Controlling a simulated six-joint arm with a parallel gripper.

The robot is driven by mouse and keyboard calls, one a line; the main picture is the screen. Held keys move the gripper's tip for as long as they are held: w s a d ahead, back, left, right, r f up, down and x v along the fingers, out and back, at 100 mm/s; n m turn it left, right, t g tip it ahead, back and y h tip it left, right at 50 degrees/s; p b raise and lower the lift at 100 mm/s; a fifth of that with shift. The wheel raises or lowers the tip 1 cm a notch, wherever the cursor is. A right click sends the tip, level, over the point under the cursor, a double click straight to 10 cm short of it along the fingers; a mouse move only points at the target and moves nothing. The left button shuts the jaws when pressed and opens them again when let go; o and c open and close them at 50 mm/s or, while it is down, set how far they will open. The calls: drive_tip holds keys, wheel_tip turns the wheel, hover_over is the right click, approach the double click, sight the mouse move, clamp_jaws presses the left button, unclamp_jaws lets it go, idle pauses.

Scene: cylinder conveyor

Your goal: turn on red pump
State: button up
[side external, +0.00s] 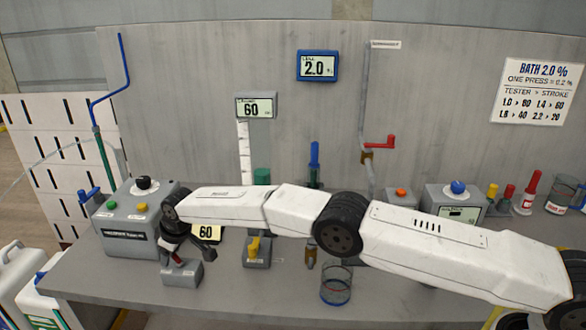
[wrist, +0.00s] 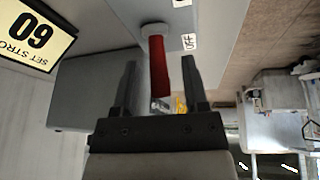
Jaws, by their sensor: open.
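A red lever (wrist: 158,68) stands out from a small grey box in the wrist view, beside a label that reads like "OFF" (wrist: 189,42). In the side view the lever (side external: 177,260) shows only in part on its grey box (side external: 182,276), under my gripper (side external: 174,254). In the wrist view my gripper (wrist: 159,75) is open, with one dark finger on each side of the lever. Gaps show between the fingers and the lever, so I see no clear contact.
A grey control box (side external: 128,224) stands close left of my gripper. A "60" display (side external: 207,233) and a yellow-handled valve box (side external: 257,252) are to the right. A glass beaker (side external: 336,286) stands near the front edge. A red valve handle (side external: 379,142) is on the back pipe.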

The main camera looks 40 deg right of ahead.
clamp_jaws()
drive_tip(key=shift+s+r+t+y, duration=0.1)
drive_tip(key=shift+t+y, duration=0.3)
drive_tip(key=shift+y, duration=0.1)
idle(0.4)
drive_tip(key=shift+s+d+r+t+y, duration=0.1)
drive_tip(key=shift+s+t+y, duration=0.35)
drive_tip(key=shift+t+y, duration=0.35)
drive_tip(key=shift+d+t+y, duration=0.3)
idle(0.6)
drive_tip(key=shift+c, duration=0.9)
unclamp_jaws()
drive_tip(key=shift+s, duration=0.1)
drive_tip(key=shift+o, duration=0.9)
drive_tip(key=shift+d, duration=0.1)
